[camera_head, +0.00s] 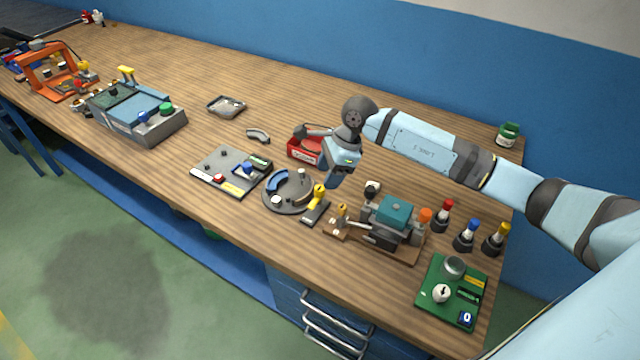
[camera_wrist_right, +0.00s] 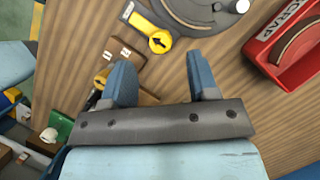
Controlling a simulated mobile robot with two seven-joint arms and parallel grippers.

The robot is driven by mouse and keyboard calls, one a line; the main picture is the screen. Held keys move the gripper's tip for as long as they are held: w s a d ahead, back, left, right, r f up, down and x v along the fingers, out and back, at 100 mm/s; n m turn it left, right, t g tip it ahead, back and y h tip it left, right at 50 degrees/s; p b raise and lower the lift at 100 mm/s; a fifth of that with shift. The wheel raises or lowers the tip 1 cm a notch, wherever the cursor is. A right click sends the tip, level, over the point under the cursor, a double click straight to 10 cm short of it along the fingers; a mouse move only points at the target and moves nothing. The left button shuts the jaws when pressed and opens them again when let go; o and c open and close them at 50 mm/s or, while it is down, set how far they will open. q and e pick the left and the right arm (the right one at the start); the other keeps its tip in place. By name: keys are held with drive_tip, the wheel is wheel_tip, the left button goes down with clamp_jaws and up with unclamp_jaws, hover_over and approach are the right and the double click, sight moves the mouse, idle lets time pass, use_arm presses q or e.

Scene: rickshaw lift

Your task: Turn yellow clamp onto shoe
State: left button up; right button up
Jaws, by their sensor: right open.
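The yellow clamp (camera_head: 318,195) is a yellow lever with a round knob on a dark base, at the right edge of the round grey plate (camera_head: 290,207). The clamp also shows in the wrist view (camera_wrist_right: 150,32), its arrow-marked knob near the plate's rim. A blue curved piece, seemingly the shoe (camera_head: 277,182), lies on the plate's left side. My right gripper (camera_head: 337,178) is above the table, right of the plate. In the wrist view my right gripper (camera_wrist_right: 163,82) has its two blue fingers apart, with nothing between them; the clamp is beyond them. My left gripper is not in view.
A red scrap bin (camera_wrist_right: 293,38) stands near the plate; the bin also shows in the head view (camera_head: 303,150). A vice-like fixture (camera_head: 392,222) on a wooden base, several screwdrivers and a green board (camera_head: 450,290) are to the right. A grey board (camera_head: 230,172) lies left.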

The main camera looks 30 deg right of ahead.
sight(320, 188)
drive_tip(key=x, duration=0.5)
drive_tip(key=shift+w, duration=0.1)
drive_tip(key=c, duration=0.9)
